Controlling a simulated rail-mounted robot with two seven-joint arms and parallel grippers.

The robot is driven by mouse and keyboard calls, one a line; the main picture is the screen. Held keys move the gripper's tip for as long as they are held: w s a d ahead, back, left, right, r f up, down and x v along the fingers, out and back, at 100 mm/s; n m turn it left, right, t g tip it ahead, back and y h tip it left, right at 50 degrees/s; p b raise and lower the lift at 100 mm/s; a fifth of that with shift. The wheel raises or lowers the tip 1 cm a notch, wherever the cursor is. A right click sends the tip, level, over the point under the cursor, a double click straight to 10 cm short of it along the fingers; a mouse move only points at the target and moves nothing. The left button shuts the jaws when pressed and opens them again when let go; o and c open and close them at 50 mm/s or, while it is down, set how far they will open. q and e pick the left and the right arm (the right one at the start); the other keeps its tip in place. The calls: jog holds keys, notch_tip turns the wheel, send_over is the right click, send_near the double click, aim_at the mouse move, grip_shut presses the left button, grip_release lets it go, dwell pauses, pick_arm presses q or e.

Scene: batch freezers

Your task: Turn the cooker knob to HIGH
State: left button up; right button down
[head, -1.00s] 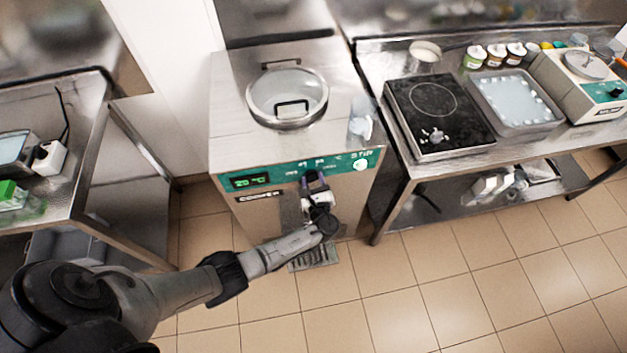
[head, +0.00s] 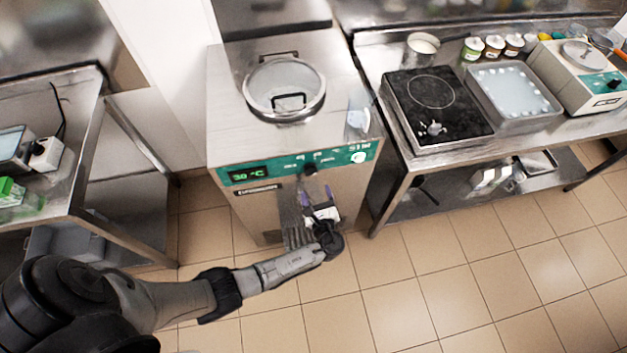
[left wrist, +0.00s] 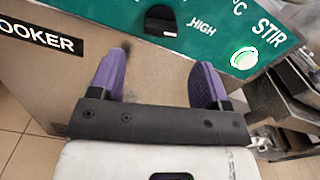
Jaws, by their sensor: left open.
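The cooker (head: 225,195) is a steel cabinet with a green front panel. Its black knob (head: 310,168) sits on that panel; it also shows at the top of the left wrist view (left wrist: 160,18), beside the word HIGH (left wrist: 202,26). A white mark shows at the knob's lower right edge, on the side towards HIGH. My left gripper (head: 318,211) is in front of the cooker, below the knob and apart from it. In the left wrist view its purple fingers (left wrist: 158,78) are spread with nothing between them. My right gripper is out of view.
A round button (head: 358,157) marked STIR is right of the knob. The green display (head: 250,174) reads 30 °C. A lidded opening (head: 285,88) is on top of the cooker. A steel table with a hotplate (head: 435,108) stands close on the right. Tiled floor in front is clear.

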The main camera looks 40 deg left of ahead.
pick_arm(q)
jog(key=v, duration=0.6)
dwell(0.7)
